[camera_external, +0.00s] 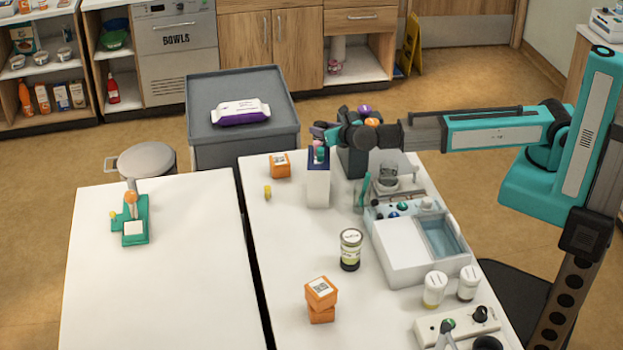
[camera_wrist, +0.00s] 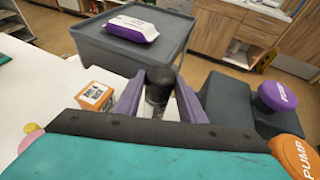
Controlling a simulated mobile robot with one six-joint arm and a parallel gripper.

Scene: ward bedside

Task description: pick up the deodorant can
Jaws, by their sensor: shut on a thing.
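The deodorant can (camera_wrist: 160,84), a small upright can with a black domed top and a paler body, stands between the two purple fingers of my gripper (camera_wrist: 158,100) in the wrist view. The fingers are closed around it, one on each side. Its lower part is hidden by my gripper's dark edge.
An orange box (camera_external: 280,166) stands just left. Pump bottles with purple (camera_wrist: 277,96) and orange tops stand close on the right. A grey trolley (camera_external: 205,150) with a wipes pack (camera_external: 241,112) is behind. A jar (camera_external: 350,250) and stacked orange boxes (camera_external: 321,298) stand nearer. The left table is mostly clear.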

